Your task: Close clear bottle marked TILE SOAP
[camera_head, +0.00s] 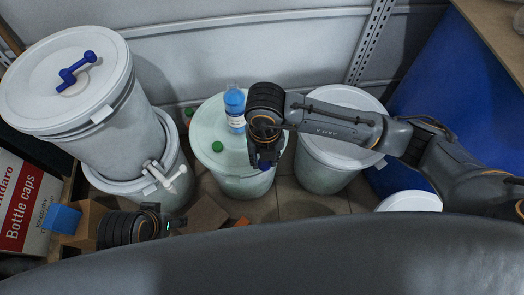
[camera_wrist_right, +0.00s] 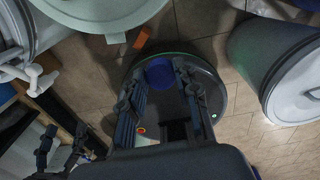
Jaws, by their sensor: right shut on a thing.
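A clear bottle (camera_head: 235,108) with blue liquid and a white label stands on the pale green drum lid (camera_head: 205,118). Its label is too small to read, and I cannot make out a cap on its neck. My right gripper (camera_head: 264,163) is over the right part of this lid, to the right of and nearer than the bottle. It is shut on a blue cap (camera_wrist_right: 160,73), which shows between the fingertips in the right wrist view. My left gripper (camera_head: 152,212) is low at the left, apart from the bottle; its jaws are not clear.
A green cap (camera_head: 217,147) lies on the same lid. Stacked white drums (camera_head: 130,130) with a blue tap (camera_head: 75,70) stand at the left, and another drum (camera_head: 325,165) at the right. A blue block (camera_head: 62,218) and a bottle caps carton (camera_head: 22,205) are at lower left.

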